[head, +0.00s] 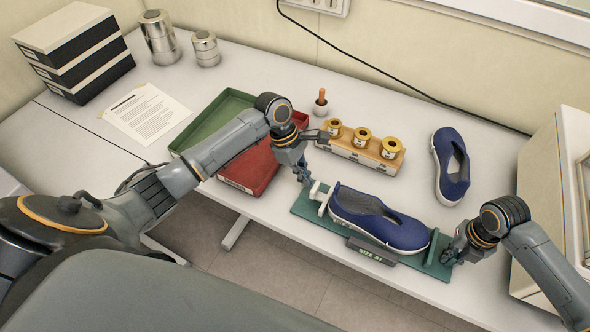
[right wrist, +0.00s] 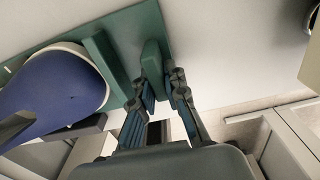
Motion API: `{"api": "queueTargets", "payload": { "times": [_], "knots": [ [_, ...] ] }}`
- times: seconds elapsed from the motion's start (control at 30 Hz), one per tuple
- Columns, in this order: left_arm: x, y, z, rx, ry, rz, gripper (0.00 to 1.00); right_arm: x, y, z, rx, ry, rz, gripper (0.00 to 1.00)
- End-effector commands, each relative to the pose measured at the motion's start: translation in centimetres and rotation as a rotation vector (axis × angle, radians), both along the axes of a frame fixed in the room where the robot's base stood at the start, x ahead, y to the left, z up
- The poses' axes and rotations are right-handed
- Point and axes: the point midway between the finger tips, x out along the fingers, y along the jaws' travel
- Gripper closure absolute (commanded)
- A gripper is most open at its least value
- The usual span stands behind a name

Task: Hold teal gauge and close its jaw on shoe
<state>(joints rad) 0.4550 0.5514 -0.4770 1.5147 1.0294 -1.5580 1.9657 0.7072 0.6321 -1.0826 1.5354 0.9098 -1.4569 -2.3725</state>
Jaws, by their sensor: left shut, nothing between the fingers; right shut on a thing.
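The teal gauge (head: 302,205) lies on the table near its front edge, with a dark "SIZE 41" plate on its front side. A blue shoe (head: 385,222) with a white sole lies along it. The white jaw (head: 318,193) stands at the gauge's left end beside the shoe; I cannot tell whether they touch. My left gripper (head: 306,181) is shut and empty, just left of the jaw. My right gripper (head: 447,259) is shut on the gauge's right end. In the right wrist view its fingers (right wrist: 165,88) sit around the teal end block (right wrist: 154,58).
A second blue shoe (head: 452,170) lies at the back right. Behind the gauge is a wooden rack (head: 350,154) with several gold-rimmed pieces. Red (head: 250,170) and green (head: 210,118) trays lie left. A large pale box (head: 560,190) stands right.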

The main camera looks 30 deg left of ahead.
Motion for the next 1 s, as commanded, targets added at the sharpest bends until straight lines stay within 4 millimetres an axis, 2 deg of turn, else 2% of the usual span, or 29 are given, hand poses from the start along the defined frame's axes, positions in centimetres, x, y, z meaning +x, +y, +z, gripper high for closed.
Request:
{"api": "queueTargets", "payload": {
  "times": [0.37,0.5,0.77,0.87,1.0],
  "knots": [
    [0.0,-0.3,0.0,0.000,0.000,0.000,1.00,0.0,0.0,0.0,-0.001,0.000,0.000,1.00],
    [0.0,-1.4,0.0,-0.002,0.000,-0.002,1.00,0.0,0.0,0.0,0.000,0.000,0.000,1.00],
    [0.0,-1.5,0.1,-0.003,0.000,-0.002,1.00,0.0,0.2,0.0,0.004,-0.001,0.001,1.00],
    [0.0,-1.3,0.0,-0.003,0.000,-0.002,1.00,0.0,0.2,0.0,0.005,-0.001,0.002,1.00],
    [0.0,0.3,0.0,0.001,0.001,0.003,1.00,0.0,0.2,0.0,0.005,-0.001,0.002,1.00]
  ]
}}
